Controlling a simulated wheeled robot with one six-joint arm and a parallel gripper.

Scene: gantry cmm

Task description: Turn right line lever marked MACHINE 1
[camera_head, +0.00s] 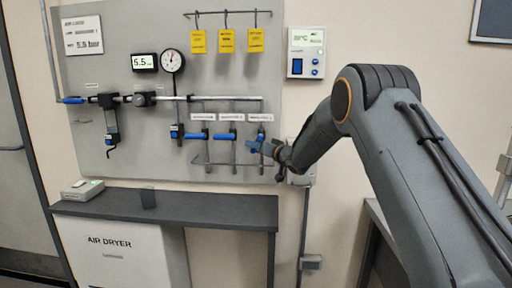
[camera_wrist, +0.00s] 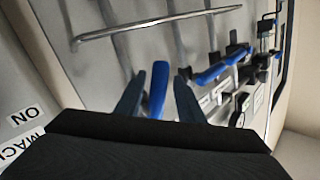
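Three small line levers with blue handles hang in a row on the grey panel: the left one (camera_head: 199,136) and middle one (camera_head: 227,136) lie level. The right one (camera_head: 259,136) stands at a steep angle, partly hidden by my gripper (camera_head: 270,148). The labels above them are too small to read surely. In the wrist view a blue handle (camera_wrist: 158,88) stands between the two fingers of my gripper (camera_wrist: 156,92), with a narrow gap visible on both sides. The fingers are apart, and contact is not clear. Another blue handle (camera_wrist: 222,66) lies to its right.
The grey panel (camera_head: 130,35) also bears a dial gauge (camera_head: 172,61), a digital display (camera_head: 145,62) and yellow tags (camera_head: 227,41). A thin bent rail (camera_wrist: 150,24) runs close beside the fingers. A dark shelf (camera_head: 190,206) juts out below. A wall controller (camera_head: 306,53) is above my arm.

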